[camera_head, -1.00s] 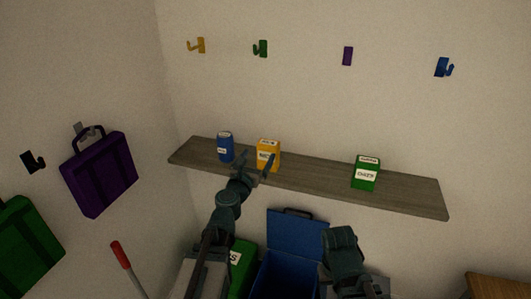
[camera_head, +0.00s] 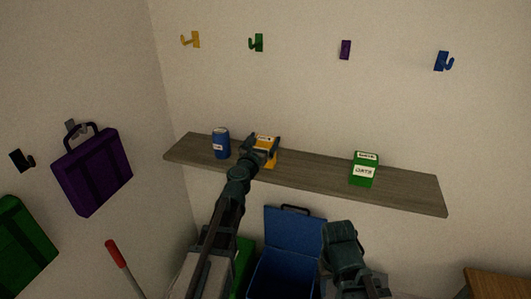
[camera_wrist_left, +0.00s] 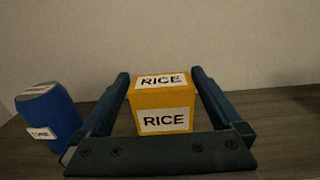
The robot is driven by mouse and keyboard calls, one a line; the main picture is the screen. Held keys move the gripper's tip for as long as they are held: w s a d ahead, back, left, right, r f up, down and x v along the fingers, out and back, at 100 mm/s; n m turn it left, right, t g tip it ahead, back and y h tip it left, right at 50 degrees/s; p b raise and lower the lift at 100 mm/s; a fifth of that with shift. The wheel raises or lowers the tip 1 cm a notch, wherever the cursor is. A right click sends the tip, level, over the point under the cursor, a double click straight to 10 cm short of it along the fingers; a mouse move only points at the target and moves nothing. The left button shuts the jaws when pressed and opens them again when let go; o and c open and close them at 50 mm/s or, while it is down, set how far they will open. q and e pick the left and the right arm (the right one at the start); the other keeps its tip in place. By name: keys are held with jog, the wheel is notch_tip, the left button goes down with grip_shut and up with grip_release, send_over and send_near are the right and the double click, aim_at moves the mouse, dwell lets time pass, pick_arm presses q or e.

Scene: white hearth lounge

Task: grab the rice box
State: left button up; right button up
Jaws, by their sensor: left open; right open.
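The rice box (camera_wrist_left: 163,88) is a yellow-orange box with white RICE labels, standing upright on the grey wooden shelf. In the head view the rice box (camera_head: 270,160) is mostly hidden behind my left gripper (camera_head: 261,146). In the left wrist view my left gripper (camera_wrist_left: 160,95) is open, with one finger on each side of the rice box; gaps show between the fingers and the box. My right arm shows low in the head view, its wrist (camera_head: 340,240) below the shelf; its fingertips cannot be made out.
A blue can (camera_head: 221,143) stands on the shelf (camera_head: 315,170) left of the rice box. It also shows in the left wrist view (camera_wrist_left: 50,117). A green oats box (camera_head: 364,169) stands further right. An open blue case (camera_head: 293,235) is below. Wall hooks hang above.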

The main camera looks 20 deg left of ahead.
aim_at(267, 137)
pick_arm(q)
jog(key=w, duration=0.2)
jog(key=w+f, duration=0.1)
jog(key=w, duration=0.1)
jog(key=shift+w+d, duration=0.1)
jog(key=shift+w, duration=0.2)
jog(key=shift+s+r, duration=0.1)
jog(key=shift+c, duration=0.7)
jog(key=c, duration=0.8)
jog(key=shift+c, duration=0.2)
pick_arm(e)
jog(key=shift+w+f, duration=0.4)
